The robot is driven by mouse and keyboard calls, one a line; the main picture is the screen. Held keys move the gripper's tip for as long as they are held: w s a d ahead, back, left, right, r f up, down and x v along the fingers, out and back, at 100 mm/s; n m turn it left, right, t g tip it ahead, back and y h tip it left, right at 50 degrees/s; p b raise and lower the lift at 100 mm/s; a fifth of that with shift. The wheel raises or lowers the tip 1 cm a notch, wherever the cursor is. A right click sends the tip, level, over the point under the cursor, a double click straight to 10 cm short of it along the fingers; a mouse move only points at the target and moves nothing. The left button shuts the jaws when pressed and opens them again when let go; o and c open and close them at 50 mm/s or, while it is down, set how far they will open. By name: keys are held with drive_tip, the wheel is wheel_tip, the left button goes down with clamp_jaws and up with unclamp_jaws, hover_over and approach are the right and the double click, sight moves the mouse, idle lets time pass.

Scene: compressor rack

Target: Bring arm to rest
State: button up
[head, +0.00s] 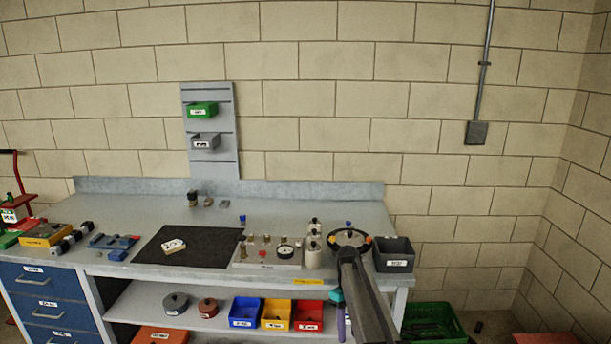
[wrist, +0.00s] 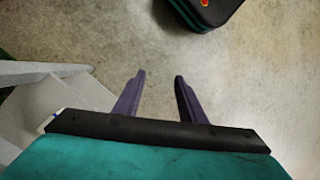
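My gripper shows in the wrist view (wrist: 160,78) with its two purple fingers apart and nothing between them. It points down over bare grey floor. In the head view my arm reaches forward at the lower right, in front of the bench's right end. Only a bit of purple gripper (head: 341,322) shows there, beside the arm and below the bench-top edge. The rest of the gripper is hidden behind the arm.
The workbench (head: 215,215) holds a black mat (head: 205,252), a gauge panel (head: 265,262), a handwheel (head: 349,237) and a grey bin (head: 394,254). Coloured bins, one of them blue (head: 246,312), sit on the lower shelf. A green crate (head: 432,322) stands on the floor at right.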

drive_tip(key=s+d+f+m+g, duration=0.2)
drive_tip(key=s+f, duration=1.8)
drive_tip(key=s, duration=0.4)
drive_tip(key=s+f+m, duration=0.2)
drive_tip(key=s+f, duration=0.1)
drive_tip(key=s, duration=0.8)
drive_tip(key=s+f+m, duration=0.3)
drive_tip(key=s+f, duration=0.1)
drive_tip(key=s, duration=0.7)
drive_tip(key=shift+s+d+t, duration=0.3)
drive_tip(key=shift+s+d, duration=0.05)
drive_tip(key=shift+d, duration=0.1)
